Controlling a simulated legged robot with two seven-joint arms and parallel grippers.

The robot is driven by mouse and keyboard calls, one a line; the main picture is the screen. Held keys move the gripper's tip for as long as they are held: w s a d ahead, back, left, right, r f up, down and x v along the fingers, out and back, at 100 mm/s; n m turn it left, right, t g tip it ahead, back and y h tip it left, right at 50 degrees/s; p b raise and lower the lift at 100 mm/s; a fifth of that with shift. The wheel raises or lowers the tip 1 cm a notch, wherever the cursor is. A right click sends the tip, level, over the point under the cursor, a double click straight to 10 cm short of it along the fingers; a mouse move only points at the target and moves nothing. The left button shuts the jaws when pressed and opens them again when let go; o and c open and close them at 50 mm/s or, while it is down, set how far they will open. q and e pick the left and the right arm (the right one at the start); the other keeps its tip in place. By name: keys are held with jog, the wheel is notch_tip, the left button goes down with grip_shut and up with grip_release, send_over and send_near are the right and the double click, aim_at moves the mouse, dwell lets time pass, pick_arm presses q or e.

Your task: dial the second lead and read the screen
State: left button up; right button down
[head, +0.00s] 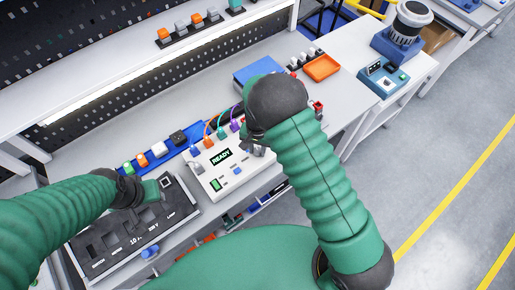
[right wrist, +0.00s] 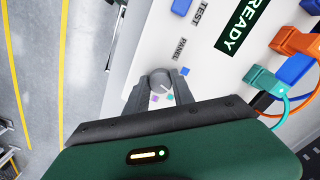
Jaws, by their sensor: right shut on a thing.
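My right gripper (right wrist: 158,92) is shut on a grey dial (right wrist: 160,82), one finger on each side. Small coloured dots show by the dial; its pointer setting is hard to read. In the head view my right arm partly hides the dial. My left gripper (head: 150,192) is over a black board (head: 125,228); its jaws are unclear.
A blue button (right wrist: 181,6) marked TEST is near the dial. A blue strip (head: 170,155) with several coloured parts lies behind the tester. A blue box (head: 258,74) and an orange tray (head: 322,67) stand at the back right. The bench's front edge is close.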

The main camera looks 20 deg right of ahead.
jog(key=shift+w+r+m, duration=0.1)
jog(key=shift+w+m, duration=0.1)
jog(key=shift+m, duration=0.9)
jog(key=shift+w+r+m, duration=0.1)
jog(key=shift+w+m, duration=0.05)
jog(key=shift+m, duration=0.95)
jog(key=c, duration=1.3)
grip_release()
jog(key=shift+o, duration=1)
jog(key=shift+s+f, duration=0.15)
